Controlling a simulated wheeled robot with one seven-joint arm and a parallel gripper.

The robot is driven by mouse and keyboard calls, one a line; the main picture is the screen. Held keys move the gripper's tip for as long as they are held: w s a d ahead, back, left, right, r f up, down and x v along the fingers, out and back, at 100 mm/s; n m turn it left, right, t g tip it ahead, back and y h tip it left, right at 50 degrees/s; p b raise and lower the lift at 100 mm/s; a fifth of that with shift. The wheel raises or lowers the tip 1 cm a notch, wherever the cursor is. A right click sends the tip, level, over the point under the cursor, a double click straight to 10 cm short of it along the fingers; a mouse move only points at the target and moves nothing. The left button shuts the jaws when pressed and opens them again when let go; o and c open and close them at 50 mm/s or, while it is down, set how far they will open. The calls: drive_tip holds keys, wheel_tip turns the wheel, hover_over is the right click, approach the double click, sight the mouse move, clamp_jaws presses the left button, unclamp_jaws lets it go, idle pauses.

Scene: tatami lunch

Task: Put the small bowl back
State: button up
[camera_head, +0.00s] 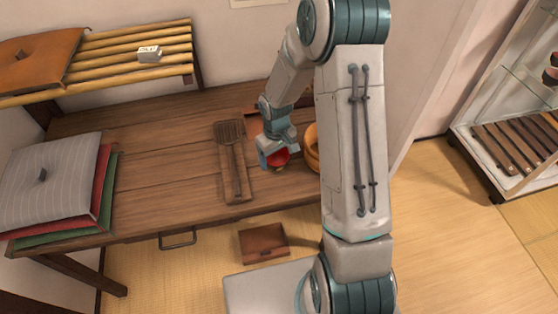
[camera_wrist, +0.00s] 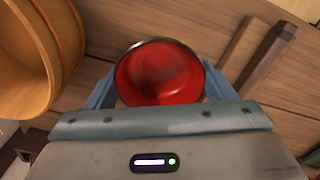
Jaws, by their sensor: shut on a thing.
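The small bowl (camera_wrist: 160,72) is red inside with a dark rim. In the wrist view it sits upright between the blue fingers of my gripper (camera_wrist: 158,92), which is shut on it. In the head view the red bowl (camera_head: 279,157) shows beside my gripper (camera_head: 271,156) over the right part of the wooden table (camera_head: 170,150). I cannot tell whether the bowl touches the table top. My gripper hides part of the bowl in the head view.
An orange-brown wooden tub (camera_head: 312,148) stands close to the bowl, partly hidden by my arm. A dark slotted spatula (camera_head: 233,160) on a board lies left of it. Stacked cushions (camera_head: 55,185) fill the table's left end. A brown box (camera_head: 263,243) is on the floor.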

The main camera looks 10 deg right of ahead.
sight(277, 162)
drive_tip(key=shift+f, duration=2.05)
drive_tip(key=shift+f, duration=0.2)
drive_tip(key=o, duration=1)
